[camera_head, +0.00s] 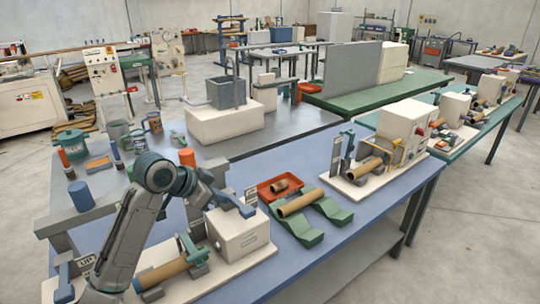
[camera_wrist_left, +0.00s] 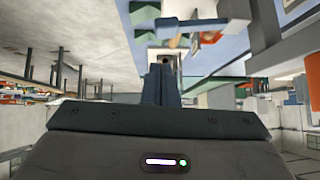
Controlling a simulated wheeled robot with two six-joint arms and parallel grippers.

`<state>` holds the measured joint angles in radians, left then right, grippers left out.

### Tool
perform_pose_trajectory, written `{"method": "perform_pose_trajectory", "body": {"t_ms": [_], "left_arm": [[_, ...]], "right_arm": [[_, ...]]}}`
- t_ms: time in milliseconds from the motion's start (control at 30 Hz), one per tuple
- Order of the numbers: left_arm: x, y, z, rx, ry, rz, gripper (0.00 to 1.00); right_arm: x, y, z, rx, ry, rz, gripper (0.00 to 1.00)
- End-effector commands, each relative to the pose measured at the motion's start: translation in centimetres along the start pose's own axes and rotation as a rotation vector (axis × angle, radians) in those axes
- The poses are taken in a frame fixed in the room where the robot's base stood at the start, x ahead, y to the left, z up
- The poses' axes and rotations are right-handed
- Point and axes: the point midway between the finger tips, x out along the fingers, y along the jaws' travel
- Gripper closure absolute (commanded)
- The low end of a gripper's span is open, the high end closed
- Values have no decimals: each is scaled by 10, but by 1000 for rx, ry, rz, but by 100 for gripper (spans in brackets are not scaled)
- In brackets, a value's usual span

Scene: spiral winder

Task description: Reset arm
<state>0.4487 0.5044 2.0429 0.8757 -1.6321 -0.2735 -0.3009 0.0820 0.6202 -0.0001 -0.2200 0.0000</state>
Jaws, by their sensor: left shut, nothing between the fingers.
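The winder at the front of the blue bench has a white box (camera_head: 240,236) and a blue-grey swing arm (camera_head: 241,208) slanting above it. A brown tube (camera_head: 163,273) lies on its base at the left, by an "UP" sign (camera_head: 87,263). My left arm reaches in from the lower left. My left gripper (camera_head: 215,185) is by the upper end of the swing arm; I cannot tell whether they touch. In the left wrist view its fingers (camera_wrist_left: 163,86) are shut and empty. My right gripper is not in view.
Green cradles (camera_head: 309,234) with a tan tube (camera_head: 297,204) and a red tray (camera_head: 279,194) stand right of the winder. Another machine (camera_head: 402,125) is further back. Glue pots and a blue cylinder (camera_head: 80,196) crowd the left. The bench's right front is clear.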

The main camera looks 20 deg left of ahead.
Motion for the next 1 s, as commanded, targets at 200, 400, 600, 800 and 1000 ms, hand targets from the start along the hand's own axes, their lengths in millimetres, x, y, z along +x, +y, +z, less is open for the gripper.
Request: {"method": "perform_pose_trajectory", "body": {"t_ms": [200, 400, 600, 800, 1000], "left_arm": [[16, 16, 25, -30, -33, -4, 100], [47, 69, 106, -135, -139, -43, 100], [53, 129, 191, -255, -256, -110, 100], [36, 180, 259, -362, -361, -189, 100], [14, 210, 298, -428, -433, -248, 100]], "right_arm": [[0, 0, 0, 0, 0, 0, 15], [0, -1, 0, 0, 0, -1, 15], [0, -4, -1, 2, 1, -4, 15], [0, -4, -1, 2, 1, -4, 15], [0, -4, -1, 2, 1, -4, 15]]}}
